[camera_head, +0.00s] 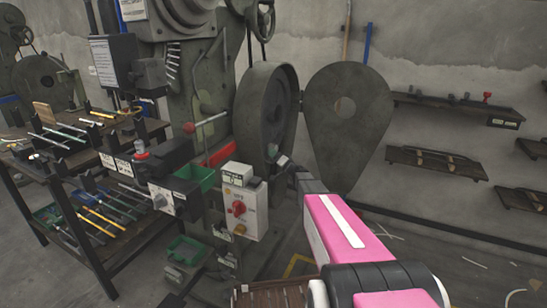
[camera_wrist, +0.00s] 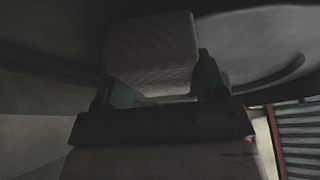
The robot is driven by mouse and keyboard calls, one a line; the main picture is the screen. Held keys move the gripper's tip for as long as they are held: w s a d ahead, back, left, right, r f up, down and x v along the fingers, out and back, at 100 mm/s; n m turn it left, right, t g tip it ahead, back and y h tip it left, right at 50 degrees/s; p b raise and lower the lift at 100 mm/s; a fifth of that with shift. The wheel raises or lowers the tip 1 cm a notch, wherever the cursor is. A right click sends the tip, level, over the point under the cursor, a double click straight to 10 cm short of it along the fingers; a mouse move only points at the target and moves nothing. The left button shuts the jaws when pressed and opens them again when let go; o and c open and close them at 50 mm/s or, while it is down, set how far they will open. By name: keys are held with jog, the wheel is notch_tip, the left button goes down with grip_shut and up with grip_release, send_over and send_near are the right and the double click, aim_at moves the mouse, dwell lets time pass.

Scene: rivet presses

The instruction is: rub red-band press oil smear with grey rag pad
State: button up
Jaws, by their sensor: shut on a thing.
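The press (camera_head: 205,95) is a grey-green machine with a red strip (camera_head: 221,153) low on its front. Its rounded guard housing (camera_head: 262,95) stands open, with the teardrop cover (camera_head: 347,110) swung out to the right. My gripper (camera_head: 285,168) is at the lower part of the housing, at the end of my pink arm. In the wrist view my gripper (camera_wrist: 160,88) is shut on the grey rag pad (camera_wrist: 150,48). The pad is close to a curved grey surface (camera_wrist: 250,35); I cannot tell whether they touch. A dark curved mark (camera_wrist: 275,75) shows there; I cannot tell whether it is oil.
A control box (camera_head: 242,205) with a red knob stands left of my arm. A tool rack (camera_head: 85,200) with several coloured-handled tools fills the left. Wall shelves (camera_head: 455,105) are at right. Floor at the lower right is mostly open.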

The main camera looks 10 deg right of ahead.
jog(key=shift+w+d, duration=0.5)
jog(key=shift+w, duration=0.2)
jog(key=shift+w+d, duration=0.5)
jog(key=shift+w, duration=0.15)
jog(key=w+d, duration=0.2)
jog(key=w, duration=0.1)
jog(key=shift+w, duration=0.1)
jog(key=shift+a, duration=0.1)
jog(key=shift+s+a, duration=0.45)
jog(key=shift+s, duration=0.4)
jog(key=shift+s+a, duration=0.45)
jog(key=shift+s, duration=0.4)
jog(key=shift+s+a, duration=1.25)
jog(key=shift+s, duration=0.25)
jog(key=shift+w+d, duration=0.6)
jog(key=shift+w, duration=0.25)
jog(key=shift+w+d, duration=0.6)
jog(key=shift+w, duration=0.2)
jog(key=w+d, duration=0.2)
jog(key=w, duration=0.1)
jog(key=shift+w, duration=0.1)
